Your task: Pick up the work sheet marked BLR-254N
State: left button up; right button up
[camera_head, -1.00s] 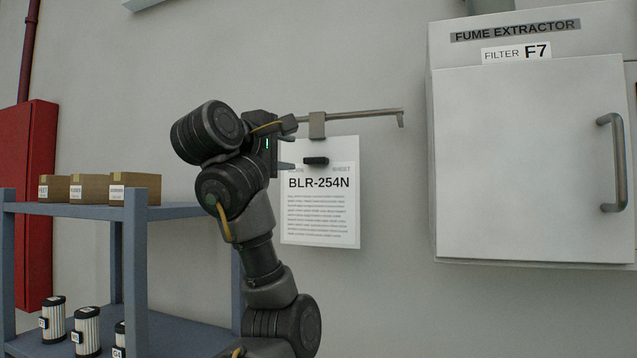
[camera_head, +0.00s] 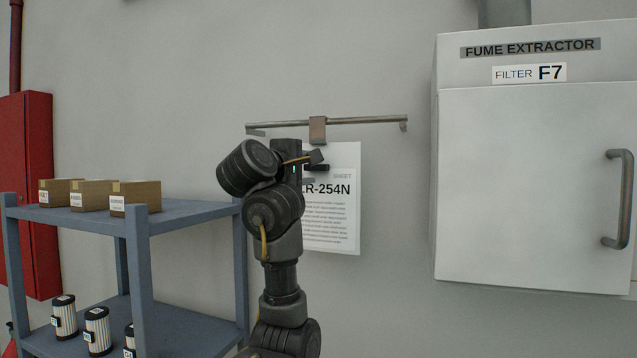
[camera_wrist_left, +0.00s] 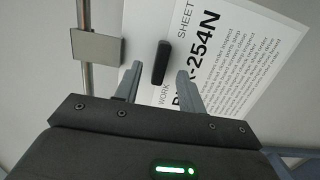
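The white work sheet (camera_head: 335,215) hangs on the wall from a metal clip (camera_head: 317,130) on a horizontal rail. A small black grip (camera_head: 320,168) sits on the upper part of the sheet. In the left wrist view the sheet (camera_wrist_left: 250,50) appears turned sideways. My left gripper (camera_head: 312,168) is open in front of the sheet. Its two fingers stand apart on either side of the black grip (camera_wrist_left: 161,63), not closed on it. My right gripper is out of view.
The rail (camera_head: 365,120) runs along the wall above. A fume extractor cabinet (camera_head: 530,180) with a handle stands to the right. On the left, a blue shelf (camera_head: 185,212) holds cardboard boxes (camera_head: 135,194) above and filter cartridges (camera_head: 97,330) below. Red cabinet (camera_head: 40,200) at far left.

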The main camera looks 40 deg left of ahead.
pick_arm(q)
jog(key=x, duration=0.2)
jog(key=shift+w+p, duration=0.25)
jog(key=shift+p, duration=0.1)
grip_shut()
